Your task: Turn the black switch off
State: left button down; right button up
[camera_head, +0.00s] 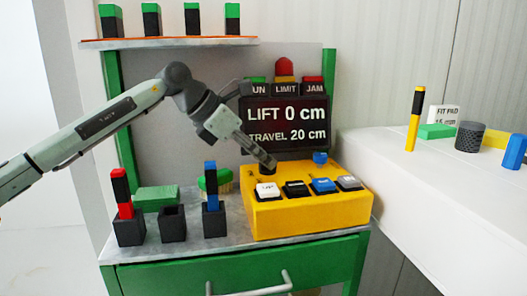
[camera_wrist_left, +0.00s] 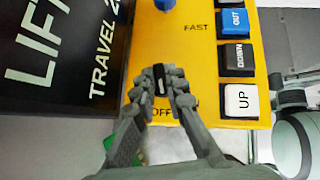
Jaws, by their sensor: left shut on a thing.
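The yellow control box (camera_head: 305,213) stands on the grey bench top. The black switch (camera_wrist_left: 160,82), with a pale mark on it, sits on the box's top face beside a printed label reading OFF. My left gripper (camera_wrist_left: 162,74) is shut on the black switch, one fingertip on each side of it. In the head view the left gripper (camera_head: 268,162) reaches down to the rear left of the box and hides most of the switch. My right gripper does not show in either view.
White UP (camera_head: 267,191), black DOWN (camera_head: 296,188), blue (camera_head: 323,185) and grey (camera_head: 348,182) buttons line the box's front. A blue knob (camera_head: 320,158) is at its rear. Behind stands a display (camera_head: 287,124) reading LIFT 0 cm. Black holders (camera_head: 172,224) stand left.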

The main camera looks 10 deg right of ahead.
pick_arm(q)
jog(key=shift+w+m+g, duration=0.1)
jog(key=shift+m+g, duration=0.8)
jog(key=shift+m, duration=0.3)
jog(key=c, duration=1.6)
grip_release()
jog(key=shift+o, duration=0.2)
jog(key=shift+a+r, duration=0.2)
jog(key=a, duration=1.2)
jog(key=shift+a+r, duration=0.2)
jog(key=shift+a, duration=0.05)
jog(key=shift+w, duration=0.1)
